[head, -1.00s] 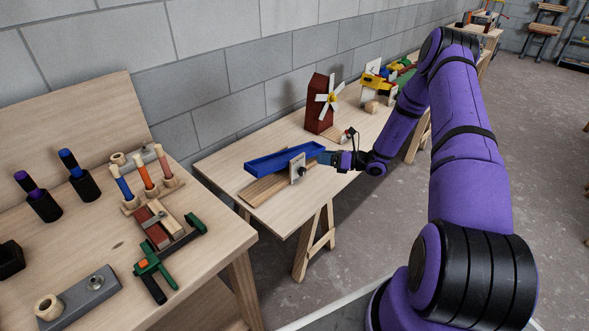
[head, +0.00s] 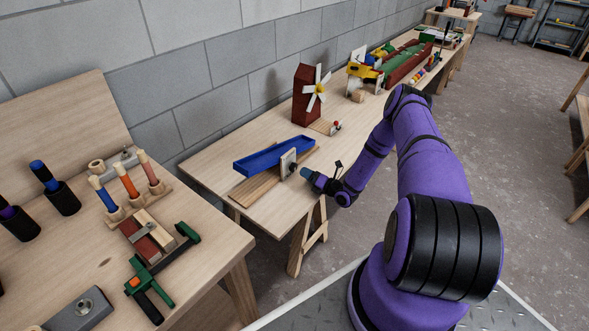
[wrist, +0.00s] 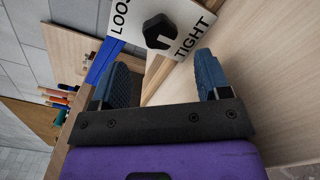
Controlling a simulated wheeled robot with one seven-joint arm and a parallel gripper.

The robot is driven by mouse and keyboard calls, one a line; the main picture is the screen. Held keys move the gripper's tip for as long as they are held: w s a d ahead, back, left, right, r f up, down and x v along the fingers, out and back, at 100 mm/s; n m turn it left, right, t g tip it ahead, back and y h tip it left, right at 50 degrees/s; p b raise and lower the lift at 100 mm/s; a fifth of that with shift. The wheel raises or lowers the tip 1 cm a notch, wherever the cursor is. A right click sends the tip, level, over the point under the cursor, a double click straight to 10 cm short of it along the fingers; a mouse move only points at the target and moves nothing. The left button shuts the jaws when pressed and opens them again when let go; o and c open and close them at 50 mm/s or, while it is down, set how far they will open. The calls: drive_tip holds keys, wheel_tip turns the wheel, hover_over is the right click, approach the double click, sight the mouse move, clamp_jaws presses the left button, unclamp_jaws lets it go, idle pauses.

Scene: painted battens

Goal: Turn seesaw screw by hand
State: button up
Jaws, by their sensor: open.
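The seesaw has a blue tray-like beam (head: 272,156) that lies tilted above a wooden base board (head: 262,187) on the second table. A white plate (head: 288,160) stands at its front side. In the wrist view the plate (wrist: 190,18) reads "LOOS…", cut off by the frame edge, and "TIGHT". A dark screw knob (wrist: 160,31) sits on the plate between the words; it also shows in the head view (head: 293,167). My gripper (head: 308,174) is open and empty, a short way in front of the knob. In the wrist view its two blue fingertips (wrist: 162,72) are apart, with the knob beyond the gap between them.
A red windmill (head: 307,97) with white sails stands behind the seesaw, with a small wooden piece (head: 326,127) beside it. Yellow and green toys (head: 367,72) stand farther back. The near bench (head: 205,238) at left holds tools and a green clamp (head: 150,275).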

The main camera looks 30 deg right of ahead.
sight(295, 168)
drive_tip(key=x, duration=0.7)
drive_tip(key=shift+c, duration=0.3)
drive_tip(key=c, duration=0.9)
